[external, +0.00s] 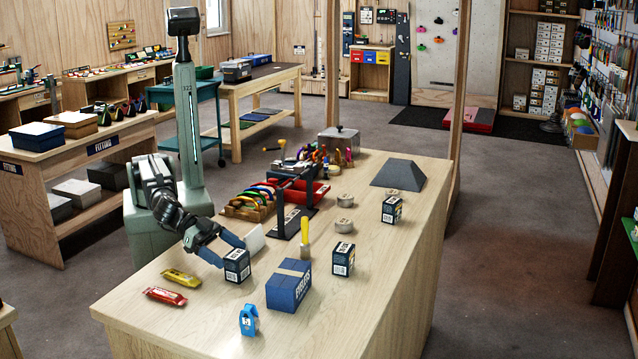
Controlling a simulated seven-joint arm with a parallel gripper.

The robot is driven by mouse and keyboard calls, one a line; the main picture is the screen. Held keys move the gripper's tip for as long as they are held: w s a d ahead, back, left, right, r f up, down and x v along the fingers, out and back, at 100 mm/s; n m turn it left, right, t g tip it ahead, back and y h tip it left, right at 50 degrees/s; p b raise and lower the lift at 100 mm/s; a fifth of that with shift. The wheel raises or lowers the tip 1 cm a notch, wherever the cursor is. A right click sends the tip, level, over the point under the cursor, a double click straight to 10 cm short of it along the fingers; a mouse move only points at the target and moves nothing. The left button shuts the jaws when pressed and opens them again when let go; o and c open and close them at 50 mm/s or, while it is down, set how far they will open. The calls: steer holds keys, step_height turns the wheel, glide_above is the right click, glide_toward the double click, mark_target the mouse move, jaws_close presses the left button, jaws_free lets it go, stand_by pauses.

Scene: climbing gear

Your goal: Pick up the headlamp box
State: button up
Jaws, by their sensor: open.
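Three small dark boxes with white labels stand upright on the wooden counter in the external view: one (237,267) at the left by my gripper, one (343,260) in the middle, and one (392,210) farther back. The print is too small to tell which is the headlamp box. My gripper (231,254) is open, low over the counter at the left box. Its fingers appear to reach to either side of that box's upper part. I cannot tell whether they touch it.
A larger blue box (289,286) and a blue tagged item (248,320) are near the front. Yellow (181,277) and red (165,296) wrapped bars lie left. A yellow-handled tool (305,238), round tins (344,227) and a gear rack (247,208) stand behind. The front-right counter is clear.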

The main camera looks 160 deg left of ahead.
mark_target(244, 262)
steer(key=shift+x, duration=2.65)
steer(key=shift+a+r, duration=0.1)
steer(key=shift+r, duration=0.05)
steer(key=shift+c, duration=0.3)
steer(key=c, duration=1.1)
